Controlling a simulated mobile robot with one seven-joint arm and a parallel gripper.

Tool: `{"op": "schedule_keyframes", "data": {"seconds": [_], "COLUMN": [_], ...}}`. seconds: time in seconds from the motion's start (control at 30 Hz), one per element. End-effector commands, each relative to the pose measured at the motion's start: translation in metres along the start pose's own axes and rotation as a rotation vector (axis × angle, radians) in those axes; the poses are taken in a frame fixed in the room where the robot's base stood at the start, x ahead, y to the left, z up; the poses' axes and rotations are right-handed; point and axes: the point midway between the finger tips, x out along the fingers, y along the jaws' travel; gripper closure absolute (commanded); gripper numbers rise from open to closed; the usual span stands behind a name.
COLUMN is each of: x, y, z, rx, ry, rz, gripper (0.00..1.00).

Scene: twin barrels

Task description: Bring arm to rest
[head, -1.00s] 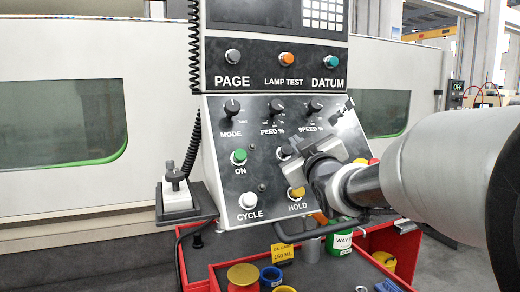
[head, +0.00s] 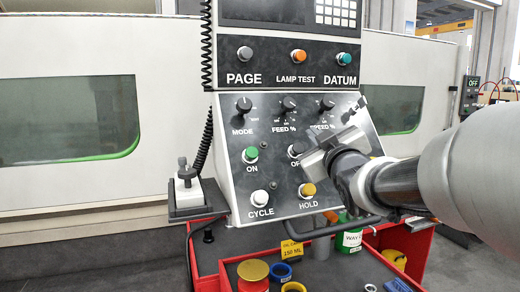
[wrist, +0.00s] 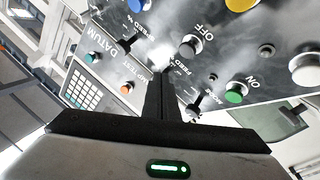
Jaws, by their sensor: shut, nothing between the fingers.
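My arm reaches in from the right of the head view. My gripper (head: 312,160) is in front of the right part of the sloped control panel (head: 235,180), near the OFF button (head: 296,149). In the wrist view my gripper's fingers (wrist: 160,95) are together and empty, pointing toward the panel. The OFF knob (wrist: 190,45) and the green ON button (wrist: 235,93) show beyond them. I cannot tell how far the fingertips are from the panel.
A red cart (head: 412,262) below the panel holds a yellow-lidded red tin (head: 253,274), a blue ring (head: 278,274) and a green can (head: 350,240). A joystick box (head: 188,192) stands at the panel's left.

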Motion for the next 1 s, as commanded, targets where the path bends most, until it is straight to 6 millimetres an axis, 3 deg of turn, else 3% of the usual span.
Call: {"op": "schedule_keyframes", "data": {"seconds": [0.17,0.27,0.37,0.5,0.6,0.7,0.83,1.0], "x": [-0.020,-0.057,-0.116,-0.208,-0.263,-0.301,-0.326,-0.331], "y": [0.001,-0.003,-0.017,-0.047,-0.067,-0.082,-0.091,-0.093], "z": [0.007,0.024,0.048,0.077,0.088,0.094,0.097,0.099], "rx": [0.043,0.117,0.221,0.364,0.435,0.480,0.507,0.511], "ry": [-0.116,-0.298,-0.527,-0.828,-0.988,-1.096,-1.167,-1.182], "rz": [-0.011,-0.031,-0.066,-0.130,-0.175,-0.211,-0.235,-0.240], "gripper": [1.00,1.00,1.00,1.00,1.00,1.00,1.00,1.00]}}
